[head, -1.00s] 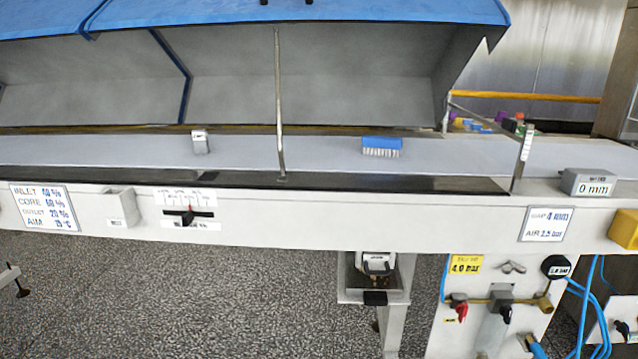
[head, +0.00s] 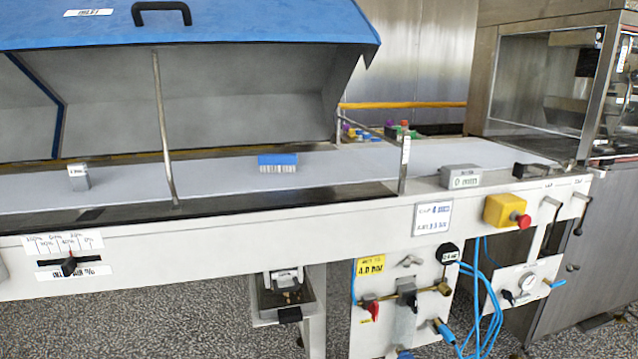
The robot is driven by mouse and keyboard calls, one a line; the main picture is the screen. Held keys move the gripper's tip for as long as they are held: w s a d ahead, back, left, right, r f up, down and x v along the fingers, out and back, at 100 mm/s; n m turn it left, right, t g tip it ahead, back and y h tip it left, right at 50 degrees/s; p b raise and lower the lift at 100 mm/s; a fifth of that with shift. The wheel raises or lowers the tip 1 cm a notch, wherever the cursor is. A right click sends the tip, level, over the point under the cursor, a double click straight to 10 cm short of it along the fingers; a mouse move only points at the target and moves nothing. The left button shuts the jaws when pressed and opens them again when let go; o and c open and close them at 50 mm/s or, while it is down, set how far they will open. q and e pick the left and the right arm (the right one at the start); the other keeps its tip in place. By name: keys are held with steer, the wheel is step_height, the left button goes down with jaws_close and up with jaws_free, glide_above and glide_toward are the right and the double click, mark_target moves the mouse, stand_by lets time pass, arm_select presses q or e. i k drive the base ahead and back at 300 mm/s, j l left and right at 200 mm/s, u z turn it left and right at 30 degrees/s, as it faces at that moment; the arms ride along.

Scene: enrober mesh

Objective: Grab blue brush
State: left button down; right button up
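The blue brush (head: 277,162) lies on the pale mesh belt (head: 345,165), right of the upright metal rod, with its pale bristles facing the front. Nothing touches it. Neither of my grippers shows in the head view.
A blue hood (head: 200,32) stands raised over the belt, and a metal rod (head: 163,130) rises at its front. A small grey block (head: 78,177) sits on the belt at left. A grey box reading 0 mm (head: 460,177) and a yellow box with a red button (head: 505,211) line the front rail.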

mark_target(267, 162)
steer(key=i+j+u, duration=0.25)
steer(key=i, duration=0.2)
steer(key=i+u, duration=0.3)
steer(key=i, duration=0.2)
